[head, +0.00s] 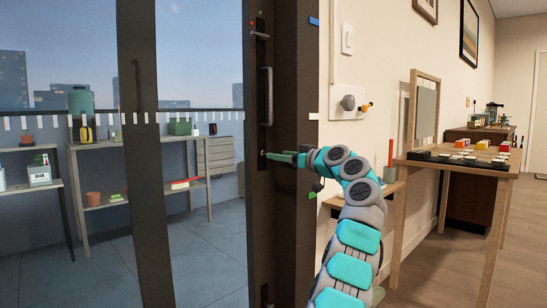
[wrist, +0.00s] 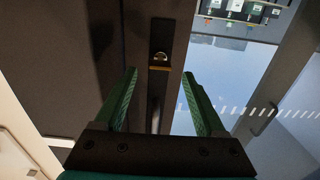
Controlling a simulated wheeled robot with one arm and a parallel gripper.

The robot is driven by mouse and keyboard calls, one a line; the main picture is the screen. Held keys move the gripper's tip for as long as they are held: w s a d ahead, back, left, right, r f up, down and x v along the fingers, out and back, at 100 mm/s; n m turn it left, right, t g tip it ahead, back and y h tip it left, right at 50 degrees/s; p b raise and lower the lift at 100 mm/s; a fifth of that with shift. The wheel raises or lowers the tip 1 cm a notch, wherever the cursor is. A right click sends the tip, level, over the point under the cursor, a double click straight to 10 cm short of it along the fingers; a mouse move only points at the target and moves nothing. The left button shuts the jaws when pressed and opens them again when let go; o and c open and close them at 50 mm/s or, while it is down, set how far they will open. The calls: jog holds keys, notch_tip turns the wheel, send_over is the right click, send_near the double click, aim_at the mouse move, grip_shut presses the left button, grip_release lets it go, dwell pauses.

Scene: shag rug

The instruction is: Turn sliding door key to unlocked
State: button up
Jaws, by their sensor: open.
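The sliding door key (wrist: 160,57) shows in the wrist view as a small brass-coloured piece in a dark plate on the door's dark edge post. It lies just beyond and between my fingertips. My gripper (wrist: 159,76) is open, with one green finger on each side and nothing held. In the head view my gripper (head: 270,155) reaches left to the lock area of the sliding door (head: 284,225), low on the post. There the key is too small and too covered to make out. I cannot tell its turn angle, or whether my fingers touch it.
A long door handle (head: 266,95) stands on the post above my gripper. A wall plate with a round grey knob (head: 347,102) is to the right. A wooden table (head: 460,165) with small blocks stands farther right. Shelves (head: 140,143) are visible behind the glass.

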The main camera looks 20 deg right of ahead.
jog(key=shift+p+x, duration=0.55)
jog(key=shift+x, duration=1.55)
jog(key=shift+d, duration=0.15)
jog(key=shift+c, duration=0.3)
grip_shut()
